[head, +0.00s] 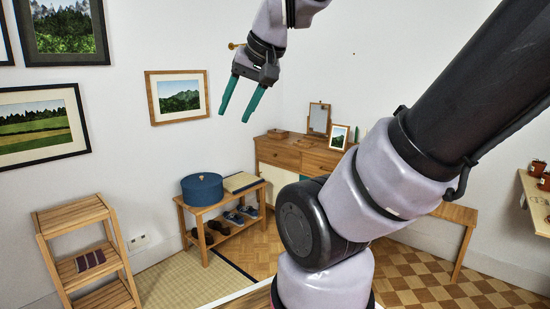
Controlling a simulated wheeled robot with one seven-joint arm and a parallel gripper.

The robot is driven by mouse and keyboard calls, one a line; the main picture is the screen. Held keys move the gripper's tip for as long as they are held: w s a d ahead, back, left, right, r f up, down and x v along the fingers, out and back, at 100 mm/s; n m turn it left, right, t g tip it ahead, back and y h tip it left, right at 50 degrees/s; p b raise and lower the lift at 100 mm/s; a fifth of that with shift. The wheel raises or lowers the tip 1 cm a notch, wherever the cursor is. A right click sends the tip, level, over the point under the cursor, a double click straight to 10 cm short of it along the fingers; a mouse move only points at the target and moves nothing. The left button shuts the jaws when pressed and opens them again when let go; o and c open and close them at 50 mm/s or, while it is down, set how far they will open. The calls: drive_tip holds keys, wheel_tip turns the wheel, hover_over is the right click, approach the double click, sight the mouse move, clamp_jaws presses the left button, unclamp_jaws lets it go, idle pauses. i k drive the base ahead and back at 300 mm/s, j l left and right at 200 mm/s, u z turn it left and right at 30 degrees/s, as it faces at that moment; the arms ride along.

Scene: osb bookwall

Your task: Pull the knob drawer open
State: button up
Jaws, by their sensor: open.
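A wooden dresser (316,158) stands against the back wall, right of the low bench, partly hidden behind my arm. The drawer front (278,156) on its left side looks closed; its knob is too small to make out clearly. My gripper (238,114) hangs in the air at the upper middle, in front of the white wall and above and left of the dresser in the picture. Its two green fingers are apart, with nothing between them.
A low bench (212,245) holds a blue round box (202,189), with shoes on its lower shelf. A mirror (318,119) and a small framed picture (339,137) stand on the dresser. A wooden step shelf (75,215) is at the left. Some floor between is clear.

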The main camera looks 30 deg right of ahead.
sight(284, 157)
drive_tip(key=i+l, duration=3.25)
drive_tip(key=i+l+z, duration=0.05)
drive_tip(key=l, duration=0.05)
